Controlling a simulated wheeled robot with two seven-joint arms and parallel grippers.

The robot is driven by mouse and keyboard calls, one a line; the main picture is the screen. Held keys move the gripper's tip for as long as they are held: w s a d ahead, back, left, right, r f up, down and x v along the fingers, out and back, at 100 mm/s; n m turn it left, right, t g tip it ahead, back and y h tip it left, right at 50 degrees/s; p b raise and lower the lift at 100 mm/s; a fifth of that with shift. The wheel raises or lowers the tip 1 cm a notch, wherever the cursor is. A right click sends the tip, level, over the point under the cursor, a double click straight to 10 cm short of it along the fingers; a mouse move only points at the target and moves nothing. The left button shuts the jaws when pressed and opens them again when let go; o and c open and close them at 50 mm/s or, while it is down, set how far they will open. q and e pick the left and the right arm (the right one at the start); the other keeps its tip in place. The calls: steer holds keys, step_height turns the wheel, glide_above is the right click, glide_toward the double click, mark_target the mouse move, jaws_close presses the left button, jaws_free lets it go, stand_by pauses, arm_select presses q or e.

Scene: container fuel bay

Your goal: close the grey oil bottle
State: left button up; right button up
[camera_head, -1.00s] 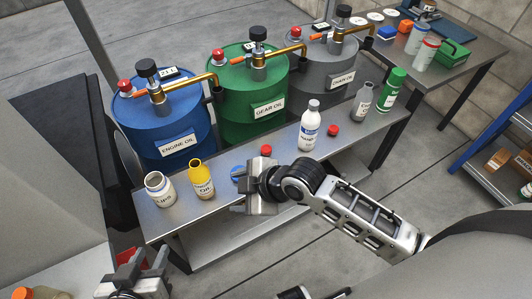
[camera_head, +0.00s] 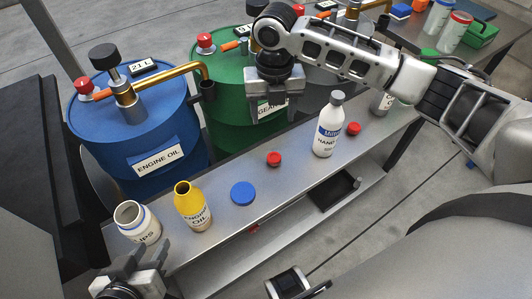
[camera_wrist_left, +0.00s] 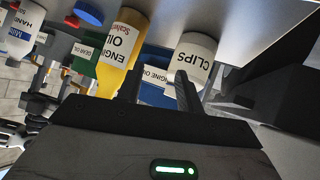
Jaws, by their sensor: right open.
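The grey oil bottle (camera_head: 383,101) stands at the far right of the metal bench, mostly hidden behind my right arm; its neck cannot be seen. A red cap (camera_head: 354,129) lies beside the white bottle, and another red cap (camera_head: 274,159) lies nearer the middle of the bench. My right gripper (camera_head: 268,116) is open and empty, pointing down in front of the green drum, left of the grey bottle. My left gripper (camera_head: 140,260) is open at the front left, near the CLIPS jar; its spread fingers show in the left wrist view (camera_wrist_left: 158,90).
On the bench (camera_head: 222,222) stand the CLIPS jar (camera_head: 138,222), an uncapped yellow engine oil bottle (camera_head: 192,206) and the white hand cleaner bottle (camera_head: 328,128). A blue cap (camera_head: 243,193) lies flat. Blue (camera_head: 150,135) and green (camera_head: 225,110) drums with taps stand behind.

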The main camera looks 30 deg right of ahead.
arm_select(q)
steer(key=shift+g, duration=0.3)
steer(key=f+b, duration=0.1)
steer(key=f, duration=0.1)
steer(key=d+f+b, duration=0.1)
steer(key=f+b, duration=0.1)
arm_select(e)
glide_above(272, 158)
step_height(272, 158, down, 10)
steer(key=shift+r, duration=0.15)
arm_select(q)
steer(key=shift+w+r, duration=0.15)
steer(key=shift+r, duration=0.1)
arm_select(e)
steer(key=shift+f, duration=0.3)
arm_select(q)
steer(key=shift+d+r+h, duration=0.1)
steer(key=shift+r+h, duration=0.2)
steer(key=shift+r, duration=0.25)
arm_select(e)
steer(key=shift+f, duration=0.1)
arm_select(q)
steer(key=shift+f, duration=0.15)
